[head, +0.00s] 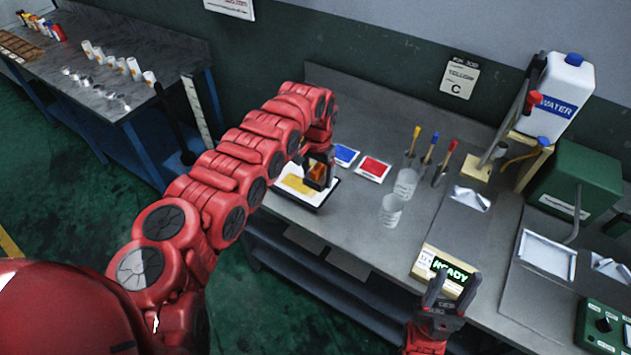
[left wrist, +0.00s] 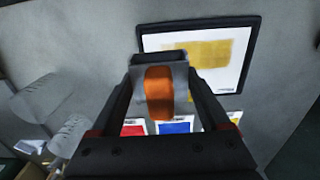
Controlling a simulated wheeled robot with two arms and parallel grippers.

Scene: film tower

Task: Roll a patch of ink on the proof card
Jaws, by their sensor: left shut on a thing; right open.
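The proof card (head: 296,187) is white in a black frame on the bench. It carries a broad yellow ink patch (left wrist: 205,54). My left gripper (head: 319,160) is shut on the ink roller (head: 316,177), which has an orange handle (left wrist: 159,93) and a grey body. In the head view the roller is over the card's right part; in the left wrist view it overlaps the card's edge. I cannot tell whether it touches the card. The roller's underside is hidden. My right gripper (head: 447,287) is open and empty, in front of a READY display box (head: 435,262).
Blue (head: 346,155) and red (head: 373,169) swatch cards lie beside the proof card. Clear cups (head: 391,211) and coloured-handled tools stand to the right. A water jug (head: 563,97) and green machine (head: 577,185) are farther right. Bare bench lies in front of the cups.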

